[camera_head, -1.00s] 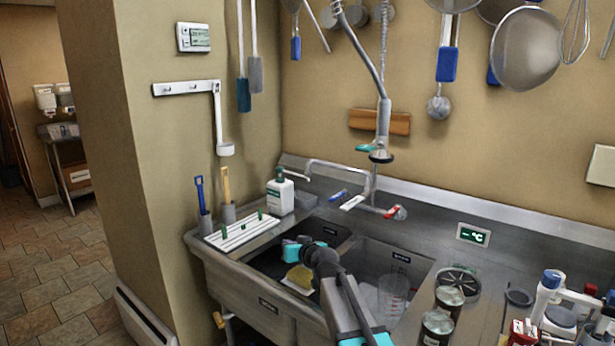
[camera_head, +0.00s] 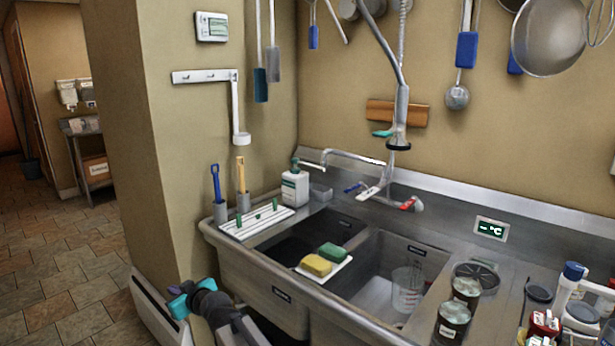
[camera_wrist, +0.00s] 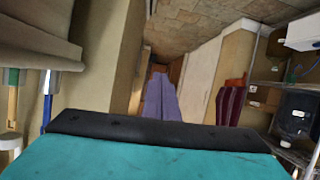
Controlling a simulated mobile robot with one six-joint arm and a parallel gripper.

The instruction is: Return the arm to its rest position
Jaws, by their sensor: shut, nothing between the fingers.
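My gripper (camera_head: 180,299), with teal fingers, is at the bottom left of the head view. It is shut and empty, in the air in front of the sink's left side. My dark arm runs down to the bottom edge. In the wrist view the teal gripper (camera_wrist: 155,150) with its black edge fills the bottom.
A yellow sponge (camera_head: 315,265) and a green sponge (camera_head: 332,250) lie on a white board at the sink divider. A measuring jug (camera_head: 407,290) stands in the right basin. A white baseboard unit (camera_head: 157,312) is near my gripper. Tiled floor (camera_head: 60,270) is open at left.

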